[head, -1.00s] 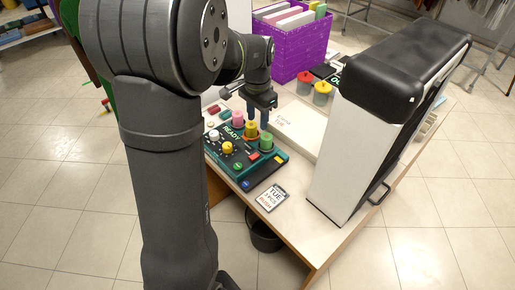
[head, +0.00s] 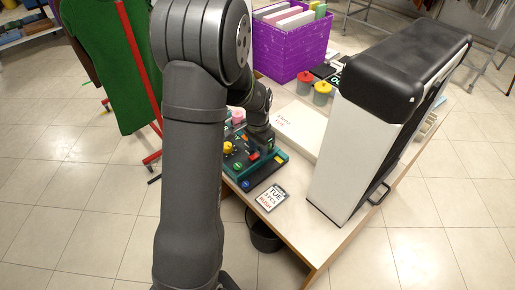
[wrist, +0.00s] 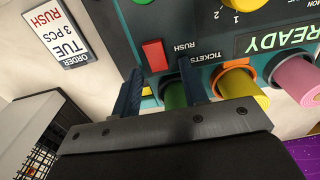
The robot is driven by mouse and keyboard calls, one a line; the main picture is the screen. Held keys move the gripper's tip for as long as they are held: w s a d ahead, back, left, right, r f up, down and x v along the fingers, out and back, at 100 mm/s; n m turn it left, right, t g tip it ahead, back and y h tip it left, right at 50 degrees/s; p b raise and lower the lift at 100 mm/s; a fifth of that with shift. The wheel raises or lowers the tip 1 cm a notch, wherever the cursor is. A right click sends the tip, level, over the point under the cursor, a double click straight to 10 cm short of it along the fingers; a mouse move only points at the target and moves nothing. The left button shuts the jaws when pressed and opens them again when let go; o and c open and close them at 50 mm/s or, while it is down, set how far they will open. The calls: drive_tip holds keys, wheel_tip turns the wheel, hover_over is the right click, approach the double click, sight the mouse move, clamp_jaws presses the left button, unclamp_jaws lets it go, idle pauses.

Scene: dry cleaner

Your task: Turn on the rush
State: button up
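The control panel (head: 240,168) is dark green and lies on the counter. In the wrist view, a red rectangular switch (wrist: 154,55) sits beside the printed word RUSH; whether it is on or off I cannot tell. My gripper (wrist: 160,70) is open, its two dark fingers apart, with the switch just beyond the fingertips and roughly between them. A green peg (wrist: 175,95) shows partly between the fingers; I cannot tell whether anything touches it. In the head view, my wrist hides part of the panel. An order card (head: 271,198) reads TUE, 3 PCS, RUSH.
Yellow (wrist: 240,88) and pink (wrist: 295,78) pegs stand beside the green one. A yellow knob (wrist: 244,3) is nearby. A tall white and black machine (head: 365,130) stands to the right, and a purple crate (head: 290,50) behind. Red and yellow-lidded jars (head: 322,93) stand on the counter.

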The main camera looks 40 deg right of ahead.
clamp_jaws()
drive_tip(key=shift+a+r+h, duration=0.1)
drive_tip(key=shift+a+h, duration=0.1)
drive_tip(key=shift+h, duration=0.55)
drive_tip(key=shift+a+r+h, duration=0.1)
drive_tip(key=shift+a+h, duration=0.05)
drive_tip(key=shift+h, duration=0.6)
unclamp_jaws()
drive_tip(key=v, duration=1.7)
drive_tip(key=shift+r, duration=0.2)
